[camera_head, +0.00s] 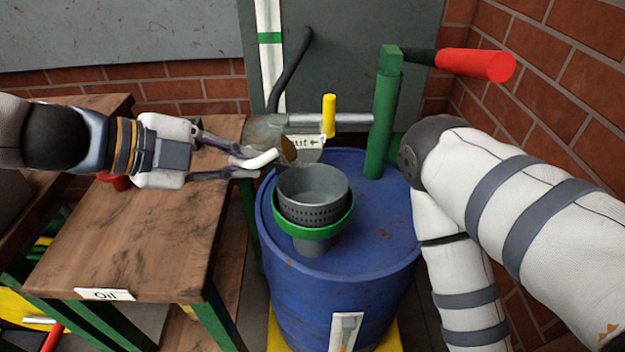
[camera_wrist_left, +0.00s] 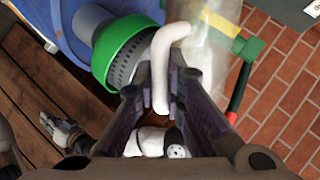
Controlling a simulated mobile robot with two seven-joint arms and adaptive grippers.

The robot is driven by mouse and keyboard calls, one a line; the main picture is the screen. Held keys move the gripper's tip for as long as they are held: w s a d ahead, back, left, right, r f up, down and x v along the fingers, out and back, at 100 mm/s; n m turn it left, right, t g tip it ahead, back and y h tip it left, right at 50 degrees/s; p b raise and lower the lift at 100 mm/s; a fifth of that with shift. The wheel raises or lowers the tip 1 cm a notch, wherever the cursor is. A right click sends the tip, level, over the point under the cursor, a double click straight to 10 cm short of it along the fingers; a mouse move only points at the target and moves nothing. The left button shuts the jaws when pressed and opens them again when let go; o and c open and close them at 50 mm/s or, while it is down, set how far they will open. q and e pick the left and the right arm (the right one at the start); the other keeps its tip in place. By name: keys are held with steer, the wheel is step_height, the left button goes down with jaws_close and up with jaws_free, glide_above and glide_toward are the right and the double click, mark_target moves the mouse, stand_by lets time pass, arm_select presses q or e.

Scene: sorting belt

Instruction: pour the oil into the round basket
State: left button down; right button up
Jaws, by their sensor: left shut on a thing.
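My left gripper (camera_head: 245,166) is shut on a white curved handle (camera_head: 262,159) above the table's right edge. The handle also shows between the fingers in the left wrist view (camera_wrist_left: 162,70). A brownish patch (camera_head: 288,151) shows just beyond the handle, and a blurry, see-through body (camera_wrist_left: 208,30) shows beside it; I take these to be the oil and its container. The round basket (camera_head: 312,195), grey and perforated, sits in a green-rimmed funnel (camera_head: 318,231) on the blue barrel (camera_head: 385,235). The held thing is behind and left of the basket, close to its rim. My right gripper is not visible.
A wooden table (camera_head: 130,245) with an "Oil" label (camera_head: 105,294) stands left of the barrel. A green post (camera_head: 383,125) with a red handle (camera_head: 475,64) rises behind the basket. My right arm fills the right side.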

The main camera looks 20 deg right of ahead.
arm_select(q)
steer(key=shift+s+r, duration=0.1)
steer(key=shift+r, duration=0.15)
steer(key=shift+r+m+t, duration=0.3)
steer(key=shift+r, duration=0.05)
steer(key=shift+d, duration=0.1)
steer(key=shift+s+f, duration=0.1)
steer(key=shift+r, duration=0.25)
steer(key=shift+s+m, duration=0.1)
steer(key=shift+m, duration=0.2)
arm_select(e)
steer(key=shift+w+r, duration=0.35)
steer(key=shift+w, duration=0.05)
arm_select(q)
steer(key=shift+t+y, duration=0.3)
steer(key=shift+d+r+p, duration=0.1)
steer(key=shift+r+p, duration=0.1)
steer(key=shift+p, duration=0.1)
steer(key=shift+s+f, duration=0.1)
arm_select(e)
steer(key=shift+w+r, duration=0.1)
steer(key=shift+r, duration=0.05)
